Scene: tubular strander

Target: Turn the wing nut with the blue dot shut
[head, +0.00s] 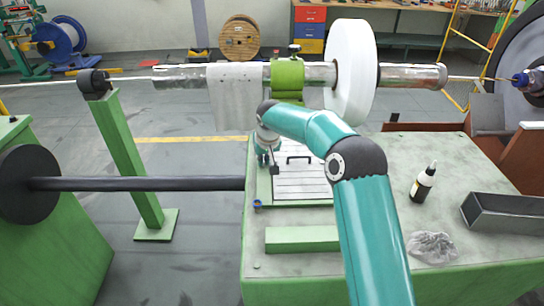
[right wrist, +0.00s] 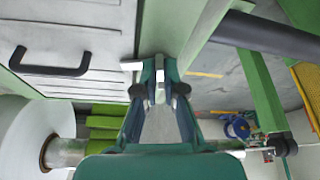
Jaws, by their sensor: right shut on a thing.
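The pale ribbed cover plate (head: 300,186) with a black handle lies on the green bench. My right gripper (head: 270,168) reaches down at the plate's left edge. In the right wrist view my right gripper (right wrist: 160,82) is shut on a small light metal piece (right wrist: 132,66) beside the plate's edge. The fingers hide most of this piece, and no blue dot shows on it, so I cannot tell whether it is the wing nut. A small blue-marked fitting (head: 257,204) sits near the plate's front left corner, apart from the gripper. My left gripper is not in view.
A white roll (head: 352,72) and a hanging grey cloth (head: 235,92) are on the tube behind. A black bar (head: 140,183) runs in from the left. A bottle (head: 423,184), crumpled cloth (head: 432,247) and metal channel (head: 503,215) occupy the bench's right side. A green block (head: 300,239) lies in front.

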